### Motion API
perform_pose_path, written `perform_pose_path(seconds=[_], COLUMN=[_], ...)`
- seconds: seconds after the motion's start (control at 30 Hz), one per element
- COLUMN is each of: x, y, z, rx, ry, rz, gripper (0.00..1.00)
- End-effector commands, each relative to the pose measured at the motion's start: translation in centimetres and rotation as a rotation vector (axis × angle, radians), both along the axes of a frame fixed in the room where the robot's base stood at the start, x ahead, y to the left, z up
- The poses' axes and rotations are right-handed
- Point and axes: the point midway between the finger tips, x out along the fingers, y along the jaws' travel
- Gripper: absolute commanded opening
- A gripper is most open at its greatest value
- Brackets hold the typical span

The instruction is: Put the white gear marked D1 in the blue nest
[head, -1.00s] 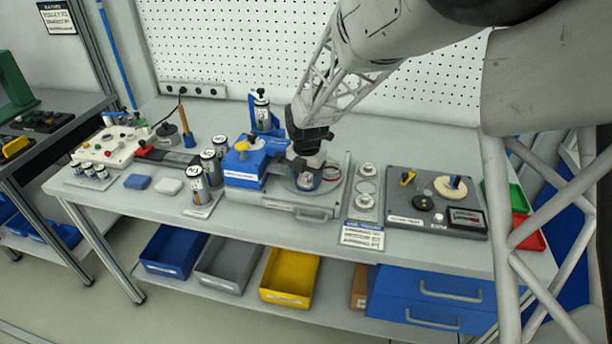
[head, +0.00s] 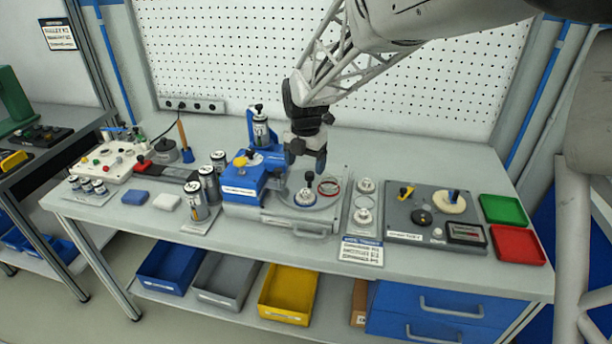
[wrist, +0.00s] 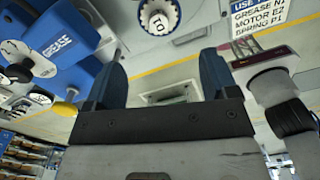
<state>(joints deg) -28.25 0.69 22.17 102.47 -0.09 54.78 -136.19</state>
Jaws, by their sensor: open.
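In the wrist view a white toothed gear (wrist: 159,18) shows at the top edge, with a mark that looks like D1. The rim around it looks dark blue, but most of the seat is hidden under the gear. My gripper (head: 306,158) is above the fixture, clear of the gear. Its dark blue fingers stand apart with nothing between them in the wrist view (wrist: 165,82).
The blue press (head: 246,180) stands close on the left. A red ring (head: 328,186) lies right of the gear. Two more white parts stand on a narrow tray (head: 351,232). A grey board (head: 398,226) and green and red trays (head: 503,209) lie farther right.

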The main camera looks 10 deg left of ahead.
Motion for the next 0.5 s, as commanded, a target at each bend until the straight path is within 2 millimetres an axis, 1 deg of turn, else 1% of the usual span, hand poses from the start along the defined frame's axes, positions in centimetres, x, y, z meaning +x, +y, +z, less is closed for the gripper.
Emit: perform_pose_path(seconds=[0.1, 0.2, 0.5], x=[0.0, 0.0, 0.0], y=[0.0, 0.0, 0.0], z=[1.1, 1.6, 1.9], rx=[0.001, 0.0, 0.0], ry=[-0.001, 0.0, 0.0], rz=[0.0, 0.0, 0.0], gripper=[0.8, 0.8, 0.8])
